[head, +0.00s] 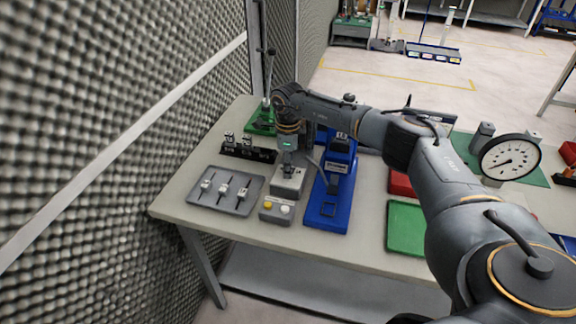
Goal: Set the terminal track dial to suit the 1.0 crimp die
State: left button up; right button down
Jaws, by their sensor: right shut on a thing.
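My right arm reaches in from the right and its gripper (288,170) points down over a small grey block (288,187) on the bench. The gripper is shut on a small part on top of that block, which looks like the dial knob; the fingers hide most of it, so its setting cannot be read. The blue crimp press (328,212) stands just right of the block. A black rack (249,153) with several small dies is left of the gripper; their labels are too small to read. My left gripper is out of view.
A grey tray (226,191) with several sliders lies at the left front. A box with yellow and white buttons (276,209) is in front of the block. A green tray (407,228), a red tray (400,184) and a dial gauge (510,159) are to the right. A foam wall borders the left.

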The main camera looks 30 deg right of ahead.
dwell(0.3)
jog(key=c, duration=1)
grip_release()
jog(key=shift+r, duration=0.1)
notch_tip(320, 180, up, 12)
jog(key=shift+f, duration=0.1)
